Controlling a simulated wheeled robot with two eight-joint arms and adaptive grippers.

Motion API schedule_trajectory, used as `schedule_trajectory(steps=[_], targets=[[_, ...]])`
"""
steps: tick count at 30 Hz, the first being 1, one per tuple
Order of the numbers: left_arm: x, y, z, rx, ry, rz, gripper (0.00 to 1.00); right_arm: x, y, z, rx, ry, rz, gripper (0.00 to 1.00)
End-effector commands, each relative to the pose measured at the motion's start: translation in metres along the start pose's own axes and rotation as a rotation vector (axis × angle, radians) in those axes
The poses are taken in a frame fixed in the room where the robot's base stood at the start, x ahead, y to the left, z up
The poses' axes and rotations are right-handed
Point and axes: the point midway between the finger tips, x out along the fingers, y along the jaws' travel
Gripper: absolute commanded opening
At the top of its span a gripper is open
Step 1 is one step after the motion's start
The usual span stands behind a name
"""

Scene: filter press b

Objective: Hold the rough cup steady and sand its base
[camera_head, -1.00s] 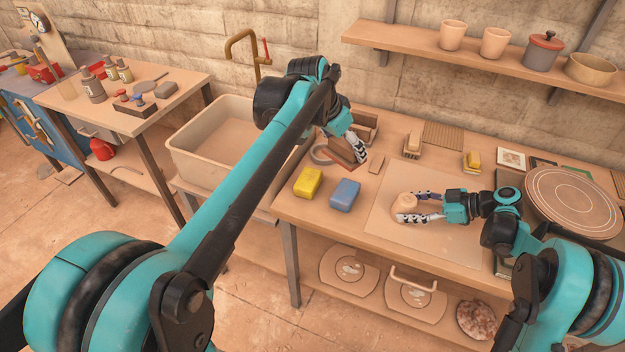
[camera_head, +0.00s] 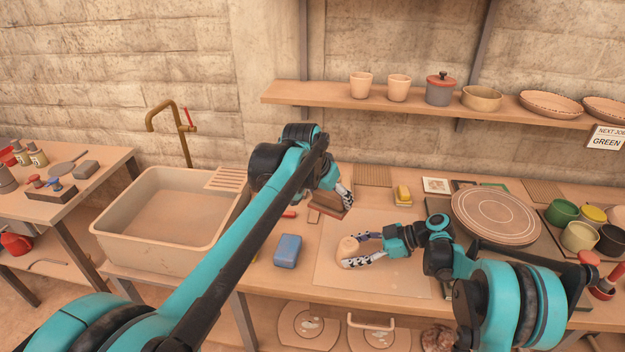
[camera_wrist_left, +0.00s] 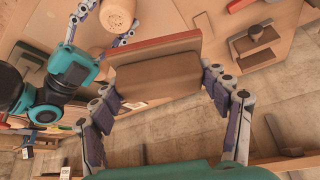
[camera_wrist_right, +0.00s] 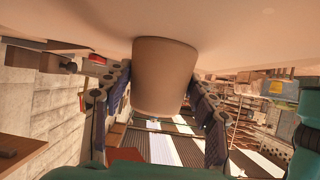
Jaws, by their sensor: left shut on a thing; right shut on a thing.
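The rough cup (camera_head: 348,245) is pale clay and stands on the light board (camera_head: 330,276) with its wider end down. My right gripper (camera_head: 356,251) is shut around its sides, one finger on each side, also seen in the right wrist view around the cup (camera_wrist_right: 163,75). My left gripper (camera_head: 347,194) is shut on a brown sanding block (camera_head: 327,204) with a reddish layer along one face. In the left wrist view the block (camera_wrist_left: 155,80) is between the fingers, apart from the cup (camera_wrist_left: 118,12), whose speckled round end shows.
A blue sponge (camera_head: 288,250) lies left of the board. A yellow-topped brush or block (camera_head: 403,195) is behind it. A round wheel (camera_head: 495,214) and glaze pots (camera_head: 561,212) stand to the right. The sink (camera_head: 160,222) is at the left.

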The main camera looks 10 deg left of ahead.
Motion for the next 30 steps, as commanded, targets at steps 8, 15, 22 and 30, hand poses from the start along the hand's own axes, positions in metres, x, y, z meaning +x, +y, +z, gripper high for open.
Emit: schedule_trajectory(steps=[8,15,22,30], targets=[[0.03,0.058,0.01,-0.001,0.006,-0.001,0.48,0.0,0.0,0.001,0.0,-0.002,0.001,0.41],[0.041,0.064,0.016,-0.002,0.006,-0.002,0.48,0.0,0.0,0.001,0.0,-0.002,0.0,0.41],[0.06,0.064,0.027,-0.001,0.006,-0.001,0.48,0.0,0.0,0.001,0.0,-0.002,0.0,0.41],[0.078,0.063,0.036,-0.001,0.006,-0.001,0.48,0.0,0.0,0.001,0.0,-0.002,0.0,0.41]])
